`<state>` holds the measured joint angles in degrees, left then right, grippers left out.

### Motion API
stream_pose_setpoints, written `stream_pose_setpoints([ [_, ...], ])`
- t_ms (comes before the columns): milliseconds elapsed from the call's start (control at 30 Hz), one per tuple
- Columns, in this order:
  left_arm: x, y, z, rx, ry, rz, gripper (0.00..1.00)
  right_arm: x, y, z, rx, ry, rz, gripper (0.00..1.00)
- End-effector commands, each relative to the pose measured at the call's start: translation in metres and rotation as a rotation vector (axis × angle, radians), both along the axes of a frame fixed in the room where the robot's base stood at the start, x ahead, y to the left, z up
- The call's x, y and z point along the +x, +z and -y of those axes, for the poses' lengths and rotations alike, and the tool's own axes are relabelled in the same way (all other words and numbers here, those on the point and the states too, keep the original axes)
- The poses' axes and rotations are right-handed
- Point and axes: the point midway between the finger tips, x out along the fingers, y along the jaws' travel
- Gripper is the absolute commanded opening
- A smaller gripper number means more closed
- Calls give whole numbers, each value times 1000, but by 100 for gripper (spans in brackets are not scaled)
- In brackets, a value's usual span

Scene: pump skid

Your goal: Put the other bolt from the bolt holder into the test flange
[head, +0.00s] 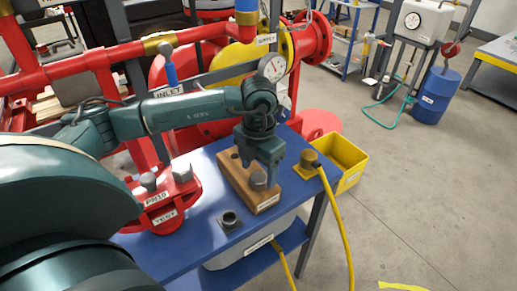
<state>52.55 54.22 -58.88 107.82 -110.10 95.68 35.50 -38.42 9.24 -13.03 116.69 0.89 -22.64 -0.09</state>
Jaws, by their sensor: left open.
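The bolt holder (236,178) is a wooden block on the blue table. One grey bolt (258,182) stands in its near end, and a dark empty hole shows at its far end. My left gripper (262,176) is open and points down over the near end, its fingers at the bolt's head. I cannot tell whether they touch it. The test flange (166,207) is red, with PN10 and TEST labels, and sits at the table's left. A grey hex-headed part (181,172) and a rounder grey one (148,181) stand on it. My right gripper is not in view.
A small dark socket (230,221) sits on the blue table (190,250) near the front. Red pipes and a gauge (272,67) stand behind.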

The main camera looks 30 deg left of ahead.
Motion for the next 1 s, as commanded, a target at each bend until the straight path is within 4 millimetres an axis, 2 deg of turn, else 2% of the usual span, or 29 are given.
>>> stream_pose_setpoints([
  [200, 0, -17, 0, -1, 1, 0, 66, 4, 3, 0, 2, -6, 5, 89],
  [500, 0, -20, 0, -1, 0, 1, 66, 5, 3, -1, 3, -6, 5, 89],
  [1000, 0, -19, 0, -1, 0, 1, 26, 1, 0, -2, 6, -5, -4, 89],
])
